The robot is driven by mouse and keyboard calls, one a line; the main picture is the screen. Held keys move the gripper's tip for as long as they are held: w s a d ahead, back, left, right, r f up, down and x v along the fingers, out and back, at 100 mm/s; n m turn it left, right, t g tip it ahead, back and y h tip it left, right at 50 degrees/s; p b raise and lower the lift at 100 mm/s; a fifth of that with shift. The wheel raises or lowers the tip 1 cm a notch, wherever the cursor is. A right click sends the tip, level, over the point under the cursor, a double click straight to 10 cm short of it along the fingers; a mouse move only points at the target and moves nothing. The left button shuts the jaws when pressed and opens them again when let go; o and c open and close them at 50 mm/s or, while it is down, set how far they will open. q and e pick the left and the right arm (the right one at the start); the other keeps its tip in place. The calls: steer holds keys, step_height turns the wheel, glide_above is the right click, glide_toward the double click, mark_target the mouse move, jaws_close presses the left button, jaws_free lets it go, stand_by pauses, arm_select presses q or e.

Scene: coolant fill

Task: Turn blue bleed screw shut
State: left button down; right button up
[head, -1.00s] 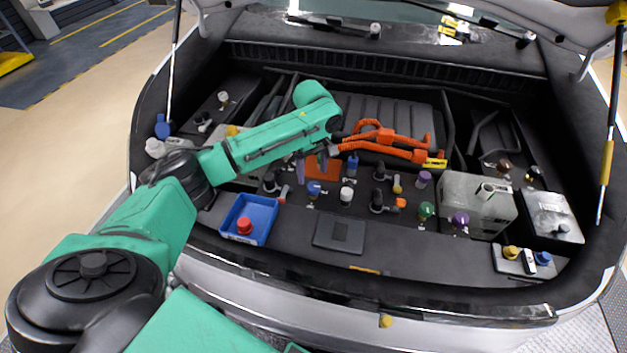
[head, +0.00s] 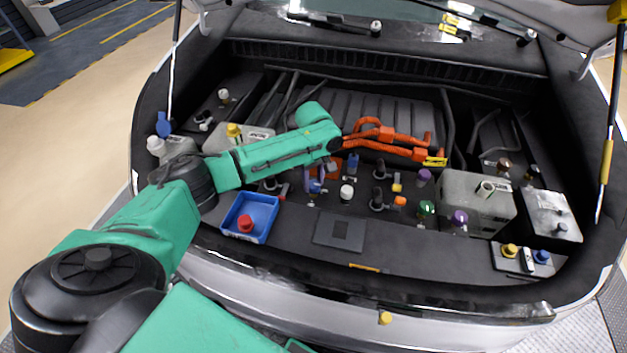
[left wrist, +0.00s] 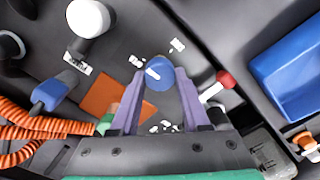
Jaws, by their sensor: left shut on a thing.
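The blue bleed screw (left wrist: 159,72) has a round blue knob with a white mark on top. In the left wrist view it sits between the two purple fingertips of my left gripper (left wrist: 161,86). The gripper is shut on the knob, with one finger on each side. In the head view the gripper (head: 314,181) is low over the engine bay, and the blue knob (head: 315,187) shows partly between the fingers. My right gripper is in neither view.
A red-handled valve (left wrist: 225,80) is close beside the gripper. A white cap (head: 347,192), a blue connector (head: 352,163) and orange cables (head: 380,137) lie to its right in the head view. A blue tray (head: 264,212) holding a red cap (head: 245,224) is in front on the left.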

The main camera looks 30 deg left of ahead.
arm_select(q)
steer(key=shift+r+m+p, duration=0.2)
steer(key=shift+m+p, duration=1.4)
steer(key=m+p, duration=0.2)
steer(key=m, duration=0.2)
steer(key=shift+d+f, duration=0.1)
steer(key=m+p, duration=0.2)
steer(key=m, duration=0.3)
steer(key=shift+w+m, duration=0.1)
steer(key=shift+m, duration=0.3)
steer(key=m, duration=0.5)
steer(key=shift+m, duration=0.4)
steer(key=shift+c, duration=1.9)
jaws_free()
